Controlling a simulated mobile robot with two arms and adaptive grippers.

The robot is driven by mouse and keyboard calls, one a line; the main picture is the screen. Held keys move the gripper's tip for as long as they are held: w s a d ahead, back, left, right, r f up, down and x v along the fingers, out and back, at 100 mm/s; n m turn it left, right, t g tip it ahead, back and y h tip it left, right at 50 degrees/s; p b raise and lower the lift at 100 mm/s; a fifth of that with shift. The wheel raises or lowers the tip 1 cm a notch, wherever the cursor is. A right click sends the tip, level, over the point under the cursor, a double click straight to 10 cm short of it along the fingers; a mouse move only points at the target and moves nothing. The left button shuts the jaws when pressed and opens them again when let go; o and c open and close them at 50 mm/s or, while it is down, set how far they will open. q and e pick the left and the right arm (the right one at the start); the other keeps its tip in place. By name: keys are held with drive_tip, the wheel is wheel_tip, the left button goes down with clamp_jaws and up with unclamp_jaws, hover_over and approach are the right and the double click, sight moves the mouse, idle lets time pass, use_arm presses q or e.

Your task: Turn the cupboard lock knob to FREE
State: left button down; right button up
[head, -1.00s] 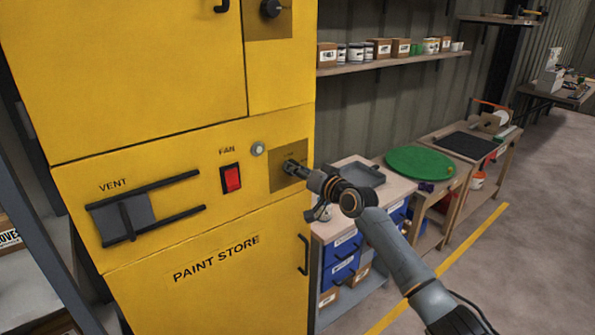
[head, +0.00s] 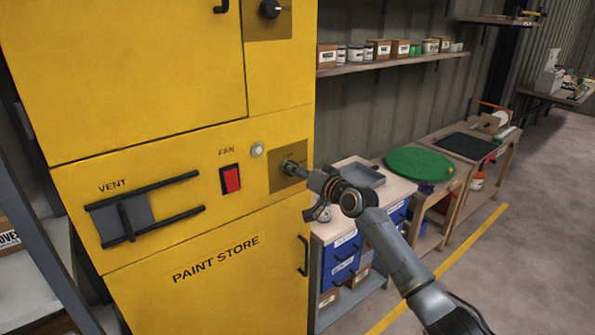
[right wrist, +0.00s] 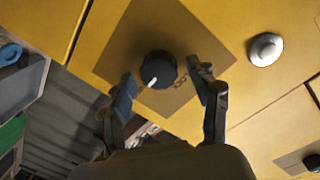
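The yellow cupboard (head: 130,85) fills the left of the head view. Its lower square brownish plate (head: 275,183) has my right gripper (head: 289,167) in front of it. In the right wrist view the same plate (right wrist: 115,50) carries a round black knob (right wrist: 158,66) with a white pointer mark. My right gripper (right wrist: 163,84) is open, with one finger on each side of the knob and a visible gap to it. The small lettering on the plate is partly behind a finger and unreadable. My left gripper is not in view.
A second plate with a dark knob (head: 270,9) is higher on the cupboard. Next to the lower plate are a pale round button (head: 257,150), the red FAN switch (head: 231,179) and the VENT slider (head: 125,212). A bench with a grey tray (head: 361,175) stands at the right.

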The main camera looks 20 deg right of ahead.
drive_tip(key=v, duration=1.2)
idle(0.3)
